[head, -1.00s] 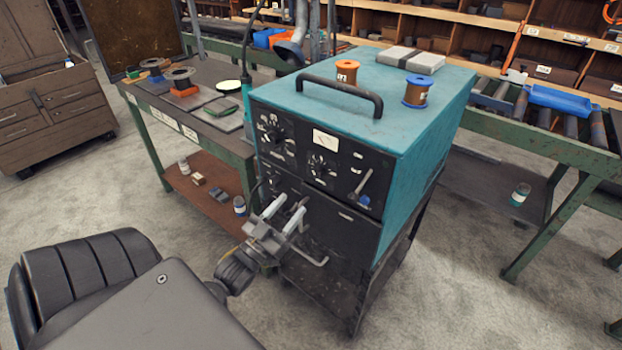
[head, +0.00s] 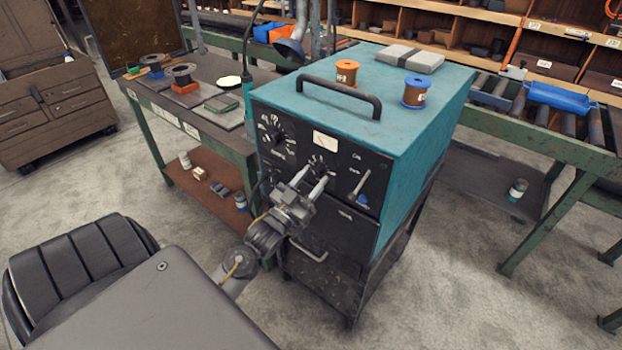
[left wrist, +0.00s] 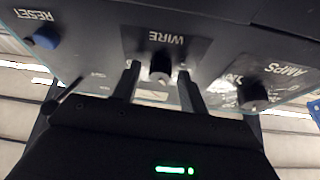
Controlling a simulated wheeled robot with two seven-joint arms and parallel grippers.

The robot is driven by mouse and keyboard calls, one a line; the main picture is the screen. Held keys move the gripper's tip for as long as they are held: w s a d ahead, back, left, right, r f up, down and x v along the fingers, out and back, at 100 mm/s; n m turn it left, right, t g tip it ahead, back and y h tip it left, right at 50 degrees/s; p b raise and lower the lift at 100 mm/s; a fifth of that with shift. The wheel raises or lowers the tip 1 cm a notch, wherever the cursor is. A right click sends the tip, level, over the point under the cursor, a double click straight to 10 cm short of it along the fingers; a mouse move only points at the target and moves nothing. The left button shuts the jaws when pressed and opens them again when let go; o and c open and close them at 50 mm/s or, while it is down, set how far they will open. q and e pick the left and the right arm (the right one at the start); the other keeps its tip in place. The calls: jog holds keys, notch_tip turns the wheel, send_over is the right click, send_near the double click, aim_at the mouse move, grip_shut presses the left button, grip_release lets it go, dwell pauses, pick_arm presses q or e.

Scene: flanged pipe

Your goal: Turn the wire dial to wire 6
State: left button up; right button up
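The wire dial (head: 319,166) is a black knob on the dark front panel of the teal-topped machine (head: 420,115), below the meter. In the left wrist view the knob (left wrist: 160,67) sits under the label WIRE, which appears upside down. My left gripper (head: 313,178) is at the panel, level with this dial. In the left wrist view its two fingers (left wrist: 158,80) stand on either side of the knob, with a gap on each side, so it is open. The dial's number marks are too small or hidden to read. My right gripper is not in view.
The AMPS dial (left wrist: 253,95) is beside the wire dial; a blue RESET button (left wrist: 47,36) and a lever (head: 360,183) are on its other side. A handle (head: 340,94) and two wire spools (head: 415,92) are on top. A workbench (head: 205,105) stands left.

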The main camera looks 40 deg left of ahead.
pick_arm(q)
jog(key=c, duration=0.7)
jog(key=shift+a, duration=0.15)
jog(key=shift+c, duration=0.7)
jog(key=shift+m, duration=0.4)
jog(key=m+h, duration=0.1)
jog(key=m, duration=0.1)
jog(key=m+h, duration=0.1)
jog(key=m, duration=0.1)
jog(key=shift+r+m+g+h, duration=0.1)
jog(key=shift+m+g+h, duration=0.2)
jog(key=shift+m, duration=0.1)
jog(key=shift+a+m+g+h, duration=0.1)
jog(key=shift+m+g+h, duration=0.4)
jog(key=shift+m, duration=0.8)
jog(key=shift+a+m+g+h, duration=0.1)
jog(key=shift+m+g+h, duration=0.1)
jog(key=shift+m+h, duration=0.8)
jog(key=shift+m+y, duration=0.3)
jog(key=shift+m, duration=0.1)
